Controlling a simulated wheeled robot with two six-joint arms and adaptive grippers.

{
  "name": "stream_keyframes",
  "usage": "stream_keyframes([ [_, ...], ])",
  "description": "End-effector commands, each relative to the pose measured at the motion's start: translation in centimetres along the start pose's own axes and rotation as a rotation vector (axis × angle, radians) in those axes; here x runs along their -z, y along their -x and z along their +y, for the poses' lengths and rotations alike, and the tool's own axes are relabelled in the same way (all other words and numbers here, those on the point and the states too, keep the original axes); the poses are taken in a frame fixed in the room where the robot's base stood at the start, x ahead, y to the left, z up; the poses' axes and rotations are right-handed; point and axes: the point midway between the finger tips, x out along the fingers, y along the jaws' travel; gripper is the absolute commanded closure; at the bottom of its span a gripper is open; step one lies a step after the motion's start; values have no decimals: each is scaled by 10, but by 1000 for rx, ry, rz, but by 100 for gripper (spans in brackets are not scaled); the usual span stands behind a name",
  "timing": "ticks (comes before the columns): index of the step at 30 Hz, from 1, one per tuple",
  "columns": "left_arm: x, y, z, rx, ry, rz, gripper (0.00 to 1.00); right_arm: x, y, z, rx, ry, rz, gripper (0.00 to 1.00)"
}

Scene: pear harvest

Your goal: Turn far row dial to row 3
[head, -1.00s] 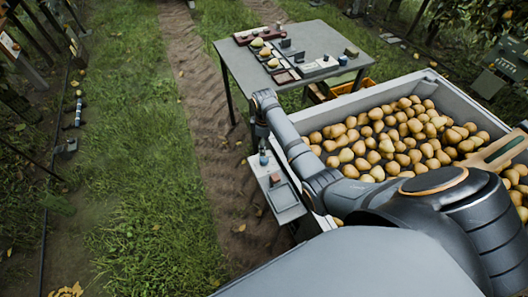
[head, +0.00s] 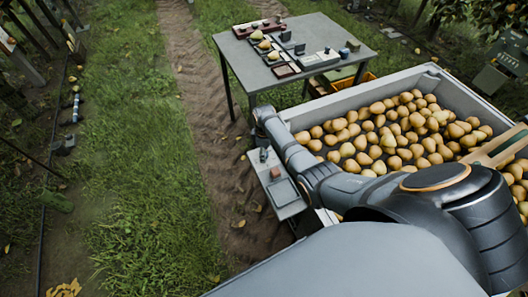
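I cannot make out a row dial with readable marks in the head view. A grey box (head: 490,80) stands at the far right edge, and its face is too small to read. One of my arms comes in from the lower right and reaches left across the pear bin. Its visible end is beside the bin's left corner, above a small side shelf (head: 287,196). No fingertips show there; the gripper is hidden or out of view. My other arm's gripper is not in view.
The grey bin (head: 455,84) is full of pears (head: 385,130). A grey table (head: 252,70) behind it holds pears, trays and small devices. Grass (head: 140,170) and a dirt track (head: 190,75) lie open to the left. Posts and a hose line the left edge.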

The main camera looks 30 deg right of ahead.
Motion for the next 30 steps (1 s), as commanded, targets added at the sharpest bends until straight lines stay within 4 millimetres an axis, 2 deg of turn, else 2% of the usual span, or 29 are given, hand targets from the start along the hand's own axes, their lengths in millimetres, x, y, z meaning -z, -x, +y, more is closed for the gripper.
stream_keyframes([
  [1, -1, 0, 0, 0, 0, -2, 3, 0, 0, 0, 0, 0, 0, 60],
  [6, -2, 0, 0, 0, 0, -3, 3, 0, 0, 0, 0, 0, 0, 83],
  [9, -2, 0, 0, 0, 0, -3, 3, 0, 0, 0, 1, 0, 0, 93],
  [20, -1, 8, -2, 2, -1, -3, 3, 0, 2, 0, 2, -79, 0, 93],
  [30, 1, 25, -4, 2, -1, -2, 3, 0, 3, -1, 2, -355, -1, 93],
])
